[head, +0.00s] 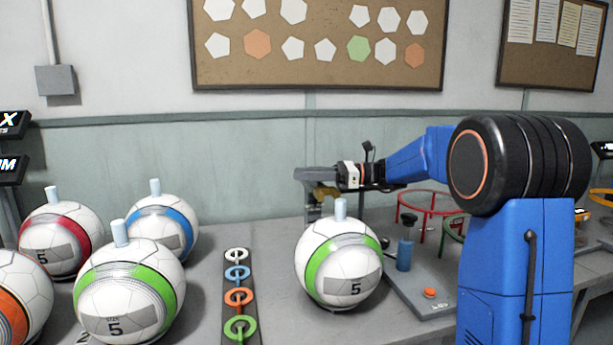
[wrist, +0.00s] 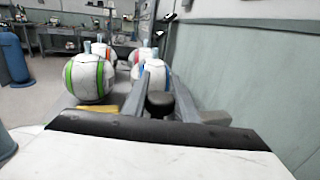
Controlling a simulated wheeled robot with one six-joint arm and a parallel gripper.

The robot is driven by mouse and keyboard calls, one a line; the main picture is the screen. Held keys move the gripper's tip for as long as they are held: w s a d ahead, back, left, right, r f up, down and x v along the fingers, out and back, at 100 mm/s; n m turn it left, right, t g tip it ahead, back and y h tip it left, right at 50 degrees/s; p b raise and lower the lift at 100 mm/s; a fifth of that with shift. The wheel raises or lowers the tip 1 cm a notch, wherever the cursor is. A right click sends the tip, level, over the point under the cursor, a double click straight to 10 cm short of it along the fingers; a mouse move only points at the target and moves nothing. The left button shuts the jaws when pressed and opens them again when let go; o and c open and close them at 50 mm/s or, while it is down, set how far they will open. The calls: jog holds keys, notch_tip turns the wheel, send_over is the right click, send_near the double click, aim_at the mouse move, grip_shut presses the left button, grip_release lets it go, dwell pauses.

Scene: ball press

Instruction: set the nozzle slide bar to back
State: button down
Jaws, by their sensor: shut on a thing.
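My gripper (head: 318,175) is at the press behind the near green-striped ball, its grey fingers pointing left. In the wrist view, my gripper (wrist: 166,76) has a black knob (wrist: 160,103) between its two grey fingers. The knob appears to belong to the nozzle slide bar, which is mostly hidden behind my fingers. A brass part (head: 325,192) shows just under the fingers. It also shows left of the fingers in the wrist view (wrist: 106,105). A grey block (wrist: 214,117) lies on the wall side. I cannot tell how far back the bar sits.
A green-striped ball (head: 339,264) with a pale plug stands in front of the press. Several other balls stand at the left. A strip of coloured rings (head: 239,300) lies between. The wall is close behind.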

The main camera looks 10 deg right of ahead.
jog(key=shift+w+r, duration=0.1)
jog(key=shift+w, duration=0.1)
jog(key=c, duration=1.4)
grip_release()
jog(key=shift+w, duration=0.1)
jog(key=shift+c, duration=0.2)
jog(key=shift+d, duration=0.1)
jog(key=v, duration=1.7)
jog(key=shift+d, duration=0.2)
